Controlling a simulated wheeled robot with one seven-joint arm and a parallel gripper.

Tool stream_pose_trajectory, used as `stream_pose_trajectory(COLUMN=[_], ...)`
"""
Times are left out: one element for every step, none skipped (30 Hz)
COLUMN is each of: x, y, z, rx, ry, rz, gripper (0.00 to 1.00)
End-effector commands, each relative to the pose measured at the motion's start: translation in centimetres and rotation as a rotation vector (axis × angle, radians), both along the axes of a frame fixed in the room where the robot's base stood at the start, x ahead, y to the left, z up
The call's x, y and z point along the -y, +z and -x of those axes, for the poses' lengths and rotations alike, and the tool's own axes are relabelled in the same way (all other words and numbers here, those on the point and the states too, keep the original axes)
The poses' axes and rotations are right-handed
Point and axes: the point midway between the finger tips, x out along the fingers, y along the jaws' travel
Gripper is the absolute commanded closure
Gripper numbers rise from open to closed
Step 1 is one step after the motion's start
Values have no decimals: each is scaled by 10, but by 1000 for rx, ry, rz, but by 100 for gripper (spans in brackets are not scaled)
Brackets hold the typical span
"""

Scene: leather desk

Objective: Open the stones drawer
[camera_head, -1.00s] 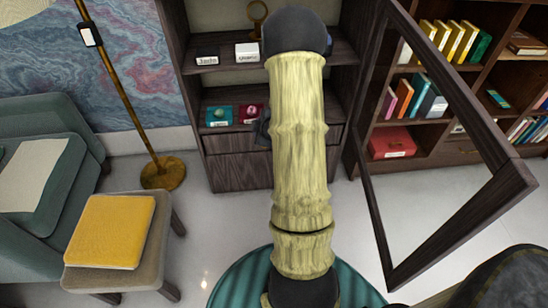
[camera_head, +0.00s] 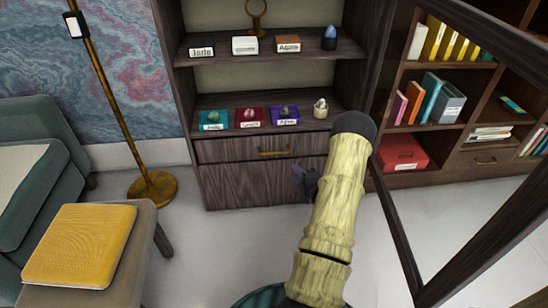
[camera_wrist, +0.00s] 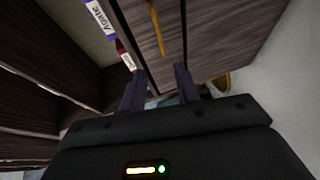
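The stones drawer (camera_head: 225,150) is a dark wood front under the shelf of stones, and it looks shut. Its brass handle (camera_head: 275,153) is a horizontal bar in the head view. In the wrist view the handle (camera_wrist: 157,28) shows beyond the fingers, near the top edge. My gripper (camera_head: 306,181) is in front of the cabinet, lower than the handle and to its right, partly hidden by my arm in the head view. In the wrist view my gripper (camera_wrist: 157,85) has its two dark fingers apart with nothing held between them, short of the handle.
Colored mats with stones and labels, such as the purple one (camera_head: 284,115), line the shelf above. A glass door (camera_head: 400,235) stands open at right. A red box (camera_head: 402,153) sits on the bookcase beyond it. A brass lamp base (camera_head: 152,189) stands left.

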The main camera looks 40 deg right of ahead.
Motion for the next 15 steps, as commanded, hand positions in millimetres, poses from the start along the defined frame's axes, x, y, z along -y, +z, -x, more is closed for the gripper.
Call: stream_pose_trajectory(x=[0,0,0,0,0,0,0,0,1,1,2,3,4,4,5], y=[0,0,0,0,0,-1,-1,-2,-3,-4,-4,-6,-6,-7,-9], z=[0,0,0,-1,-1,-3,-4,-6,-9,-12,-16,-21,-26,-30,-37], rx=[-1,-1,-1,-2,-2,-2,-2,-2,-2,-1,-1,-1,0,0,-1], ry=[0,0,0,0,0,0,1,1,1,1,1,1,1,1,1], rz=[-1,-1,-1,-1,-1,-1,-1,-1,-1,-1,-1,0,0,0,0], gripper=[68,68,68,68,68,68,68,68,68,68,68,68,68,68,68])
